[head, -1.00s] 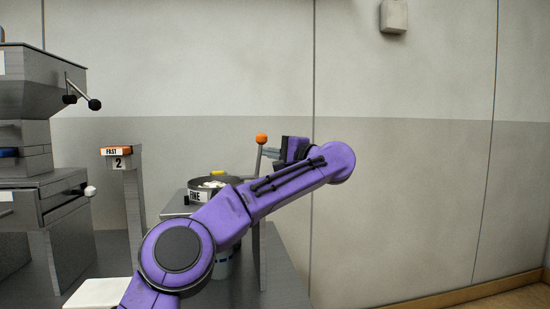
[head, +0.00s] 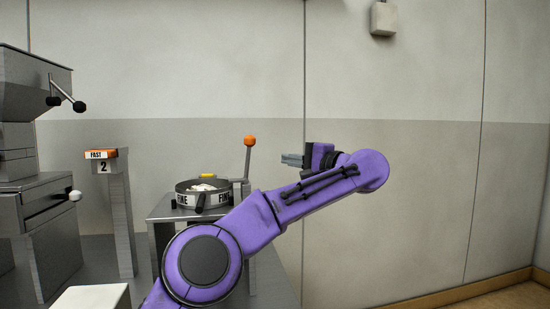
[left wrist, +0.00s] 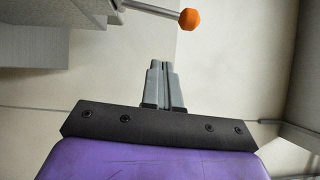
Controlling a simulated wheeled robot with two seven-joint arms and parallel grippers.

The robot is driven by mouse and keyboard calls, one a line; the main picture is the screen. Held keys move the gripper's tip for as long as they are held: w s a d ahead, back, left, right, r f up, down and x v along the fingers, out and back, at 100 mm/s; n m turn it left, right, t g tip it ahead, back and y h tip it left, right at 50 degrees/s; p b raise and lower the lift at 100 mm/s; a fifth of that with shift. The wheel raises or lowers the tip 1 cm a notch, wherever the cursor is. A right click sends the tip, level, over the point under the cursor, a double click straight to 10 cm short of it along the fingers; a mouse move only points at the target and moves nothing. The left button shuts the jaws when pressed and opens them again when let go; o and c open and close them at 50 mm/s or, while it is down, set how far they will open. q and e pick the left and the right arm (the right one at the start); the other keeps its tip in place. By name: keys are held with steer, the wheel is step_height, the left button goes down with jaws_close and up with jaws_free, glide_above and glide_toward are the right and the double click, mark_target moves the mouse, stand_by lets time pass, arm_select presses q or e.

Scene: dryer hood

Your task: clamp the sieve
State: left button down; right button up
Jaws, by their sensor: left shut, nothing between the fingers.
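A clamp lever with an orange ball knob (head: 249,141) rises at the right of the sieve. My left gripper (head: 284,160) is to the right of the lever, apart from it, pointing left. In the left wrist view its fingers (left wrist: 164,68) are together with nothing between them. The orange knob (left wrist: 189,19) shows above and right of the fingertips there. My arm hides part of the stand and the lever's base. My right gripper is not in view.
A grey machine with a black-knobbed handle (head: 66,93) and a white-knobbed drawer (head: 75,196) is at the far left. The space right of my arm is clear up to the wall.

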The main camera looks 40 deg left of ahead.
arm_select(q)
steer(key=shift+s+d+f, duration=0.1)
steer(key=shift+s+d, duration=0.1)
steer(key=shift+d, duration=0.65)
steer(key=shift+s+d+r, duration=0.1)
steer(key=shift+s+d, duration=0.15)
steer(key=shift+d, duration=0.55)
steer(key=shift+s+d+f, duration=0.1)
steer(key=shift+s+d, duration=0.1)
steer(key=shift+d, duration=0.65)
